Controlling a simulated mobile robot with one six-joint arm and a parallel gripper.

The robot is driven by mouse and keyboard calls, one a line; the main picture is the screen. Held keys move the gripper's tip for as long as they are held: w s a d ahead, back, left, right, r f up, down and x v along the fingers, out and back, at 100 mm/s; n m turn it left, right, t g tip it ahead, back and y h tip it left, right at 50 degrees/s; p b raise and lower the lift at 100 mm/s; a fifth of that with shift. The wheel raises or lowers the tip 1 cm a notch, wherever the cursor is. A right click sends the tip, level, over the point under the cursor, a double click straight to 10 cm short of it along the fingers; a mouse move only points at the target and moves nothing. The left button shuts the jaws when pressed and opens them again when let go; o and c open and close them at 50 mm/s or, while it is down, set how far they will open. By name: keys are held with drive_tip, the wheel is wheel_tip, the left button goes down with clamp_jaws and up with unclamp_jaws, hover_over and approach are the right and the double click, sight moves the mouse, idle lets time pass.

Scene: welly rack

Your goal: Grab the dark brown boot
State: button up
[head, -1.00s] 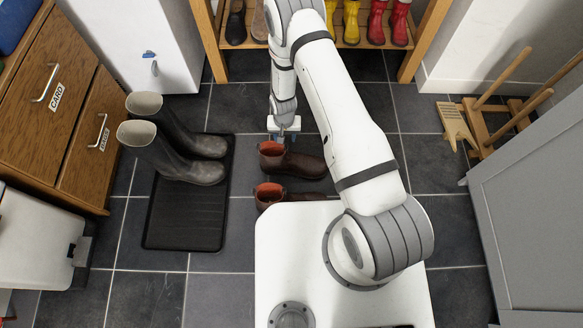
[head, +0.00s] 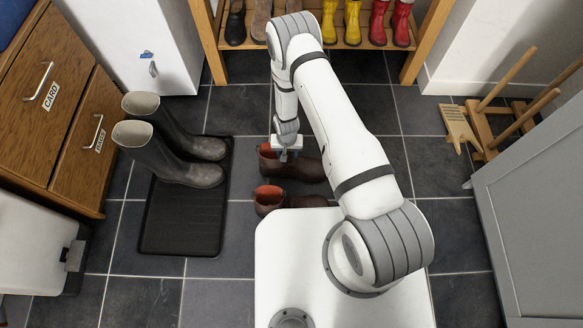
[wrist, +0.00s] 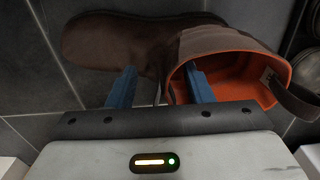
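Two brown ankle boots with orange-red linings lie close together on the tiled floor. The farther dark brown boot (head: 308,168) is under my gripper (head: 285,152). The nearer brown boot (head: 295,202) is partly hidden behind my base. In the wrist view the dark brown boot (wrist: 110,42) has its toe left and its opening right. My gripper (wrist: 160,86) is open there. Its right blue finger reaches into the boot's opening, and its left finger is outside, on the toe side of the shaft. The shaft wall is between them; I cannot tell whether they touch it.
Grey-brown wellies (head: 165,150) stand on a black tray (head: 182,222) to the left. A wooden rack (head: 360,48) with yellow, red and dark boots is at the back. A wooden boot jack (head: 459,128) is at the right. Bare tiles lie between the boots and the rack.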

clamp_jaws()
idle(1.2)
